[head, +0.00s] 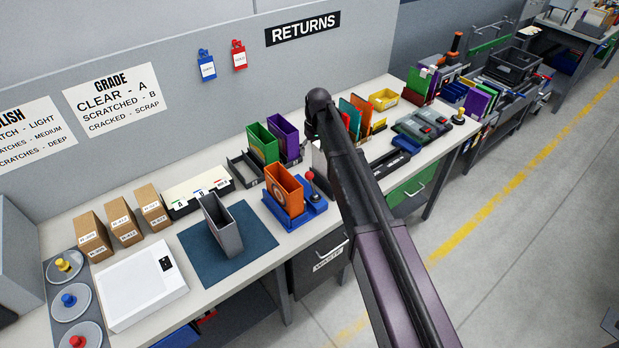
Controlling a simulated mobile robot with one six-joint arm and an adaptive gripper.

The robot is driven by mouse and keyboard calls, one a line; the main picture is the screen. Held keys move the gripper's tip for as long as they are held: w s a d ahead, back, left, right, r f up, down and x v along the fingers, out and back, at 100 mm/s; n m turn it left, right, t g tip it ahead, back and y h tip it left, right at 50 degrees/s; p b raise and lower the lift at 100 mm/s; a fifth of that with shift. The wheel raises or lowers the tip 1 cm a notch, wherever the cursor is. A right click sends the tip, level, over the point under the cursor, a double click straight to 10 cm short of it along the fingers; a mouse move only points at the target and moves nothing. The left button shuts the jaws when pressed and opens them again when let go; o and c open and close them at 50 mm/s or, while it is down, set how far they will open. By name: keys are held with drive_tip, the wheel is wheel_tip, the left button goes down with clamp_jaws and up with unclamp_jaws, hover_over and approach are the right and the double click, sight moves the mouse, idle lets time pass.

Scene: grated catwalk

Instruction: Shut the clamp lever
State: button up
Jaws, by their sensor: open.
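A blue clamp fixture (272,208) sits near the front edge of the bench, just left of my arm. An orange case (284,188) with a round emblem stands upright in it. The clamp lever, with a red ball knob (310,176), stands roughly upright at the fixture's right side. The lever's lower end is small and hard to make out. My dark arm crosses from the bottom right up to a rounded joint above the bench, to the right of the lever. My gripper cannot be seen.
A grey case (220,227) stands on a dark blue mat (258,238), left of the fixture. Green (263,146) and purple (286,137) cases stand behind it. A white box (140,292) and brown cartons (122,225) are further left. A grey drawer (318,268) is below.

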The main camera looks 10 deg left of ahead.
sight(310, 172)
drive_tip(key=shift+s+a+f+b, duration=0.1)
drive_tip(key=shift+a+f+b, duration=0.05)
drive_tip(key=shift+f+b, duration=1.6)
drive_tip(key=shift+s+a+f+b, duration=0.1)
drive_tip(key=shift+a+f+b, duration=0.05)
drive_tip(key=shift+f+b, duration=1.65)
drive_tip(key=shift+s+a+f+b, duration=0.1)
drive_tip(key=shift+a+f+b, duration=0.05)
drive_tip(key=shift+f+b, duration=1.6)
drive_tip(key=shift+f, duration=0.2)
clamp_jaws()
